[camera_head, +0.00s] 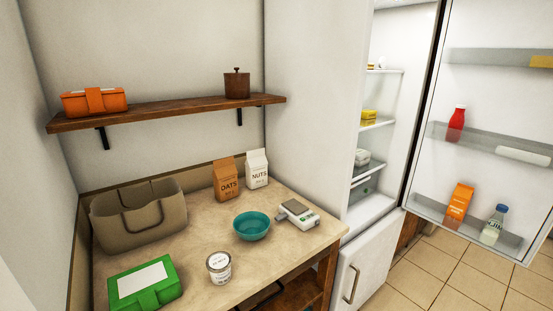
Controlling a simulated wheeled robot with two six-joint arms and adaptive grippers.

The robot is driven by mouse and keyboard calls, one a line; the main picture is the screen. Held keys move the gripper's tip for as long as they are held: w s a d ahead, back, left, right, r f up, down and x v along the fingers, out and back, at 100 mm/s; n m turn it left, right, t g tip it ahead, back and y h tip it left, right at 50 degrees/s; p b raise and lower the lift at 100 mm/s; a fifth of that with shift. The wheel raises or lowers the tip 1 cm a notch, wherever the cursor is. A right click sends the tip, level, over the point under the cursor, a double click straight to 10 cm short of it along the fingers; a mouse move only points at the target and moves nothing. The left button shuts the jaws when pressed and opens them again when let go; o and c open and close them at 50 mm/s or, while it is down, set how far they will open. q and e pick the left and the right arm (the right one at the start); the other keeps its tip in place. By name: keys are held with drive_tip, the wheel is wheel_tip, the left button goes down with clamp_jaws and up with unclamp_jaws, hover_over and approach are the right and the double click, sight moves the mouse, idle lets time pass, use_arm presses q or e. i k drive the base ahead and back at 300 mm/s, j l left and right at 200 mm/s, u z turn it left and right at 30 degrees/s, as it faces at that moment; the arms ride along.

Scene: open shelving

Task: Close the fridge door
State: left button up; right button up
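The fridge door (485,98) stands wide open on the right side of the head view, with its inner face and shelves turned toward me. The white fridge body (318,95) stands to its left, and its lit interior shows shelves (378,122) with a few items. On the door's racks are a red bottle (456,124), an orange carton (459,201) and a clear bottle with a blue cap (494,225). A lower door with a handle (351,284) is shut. Neither of my grippers shows in this view.
A wooden table (190,258) left of the fridge holds a bag (138,217), a green box (145,287), a teal bowl (252,225), a can (219,267), a scale (298,213) and two cartons. A wall shelf (170,112) hangs above. Tiled floor (450,270) is clear below the door.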

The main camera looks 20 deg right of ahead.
sight(486, 48)
drive_tip(key=l+u, duration=0.1)
drive_tip(key=l, duration=0.5)
drive_tip(key=l+u, duration=0.1)
drive_tip(key=l, duration=0.55)
drive_tip(key=l+u, duration=0.1)
drive_tip(key=l, duration=0.5)
drive_tip(key=l+u, duration=0.1)
drive_tip(key=l, duration=0.55)
drive_tip(key=k+l+u, duration=0.1)
drive_tip(key=l, duration=0.5)
drive_tip(key=l+u, duration=0.1)
drive_tip(key=l, duration=0.5)
drive_tip(key=k+l+u, duration=0.1)
drive_tip(key=l, duration=0.5)
drive_tip(key=k+l+u, duration=0.1)
drive_tip(key=l, duration=0.5)
drive_tip(key=k, duration=0.1)
